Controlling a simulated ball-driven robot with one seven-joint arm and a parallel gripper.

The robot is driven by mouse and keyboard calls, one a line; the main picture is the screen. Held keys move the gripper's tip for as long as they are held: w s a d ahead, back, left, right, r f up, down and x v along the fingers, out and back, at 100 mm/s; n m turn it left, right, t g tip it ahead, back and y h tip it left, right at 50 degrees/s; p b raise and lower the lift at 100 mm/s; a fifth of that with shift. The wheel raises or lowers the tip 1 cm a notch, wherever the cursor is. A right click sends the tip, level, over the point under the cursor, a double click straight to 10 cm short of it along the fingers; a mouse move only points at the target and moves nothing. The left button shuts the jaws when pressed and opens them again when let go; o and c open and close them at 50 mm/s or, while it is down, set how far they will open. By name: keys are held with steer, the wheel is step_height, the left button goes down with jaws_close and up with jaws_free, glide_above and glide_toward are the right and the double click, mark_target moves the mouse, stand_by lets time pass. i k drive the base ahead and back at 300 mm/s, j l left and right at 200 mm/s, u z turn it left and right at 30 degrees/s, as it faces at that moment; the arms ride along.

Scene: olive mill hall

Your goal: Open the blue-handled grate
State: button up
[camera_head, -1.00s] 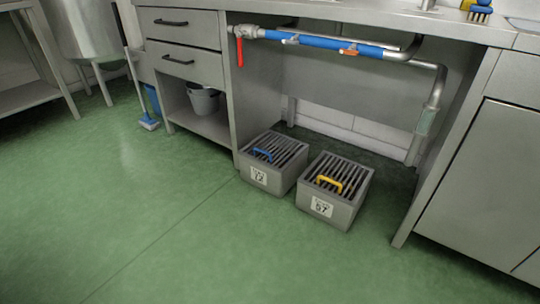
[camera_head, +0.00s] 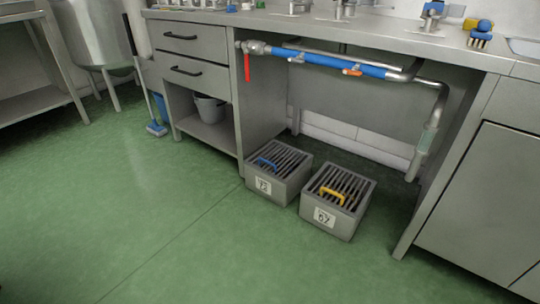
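The blue-handled grate (camera_head: 283,160) lies flat on top of a grey box (camera_head: 266,187) on the floor under the counter. Its blue handle (camera_head: 265,163) stands at the front left of the dark bars. The box has a white label with dark marks. The grate looks closed. To its right stands a similar grey box with a yellow-handled grate (camera_head: 340,187). My gripper is not in view.
A pipe with blue sections (camera_head: 330,62) and a red lever (camera_head: 247,67) runs above the boxes. Drawers (camera_head: 190,72) and a shelf with a bucket (camera_head: 209,109) stand left. A cabinet (camera_head: 485,205) stands right. The green floor (camera_head: 140,220) in front is clear.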

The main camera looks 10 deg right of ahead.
mark_target(309, 156)
steer(key=i+l, duration=0.55)
steer(key=i, duration=0.15)
steer(key=i+j, duration=0.2)
steer(key=i, duration=0.2)
steer(key=i+j, duration=0.2)
steer(key=i, duration=0.2)
steer(key=i+j, duration=0.2)
steer(key=i, duration=0.15)
steer(key=i+j, duration=0.55)
steer(key=j, duration=0.15)
steer(key=u, duration=0.05)
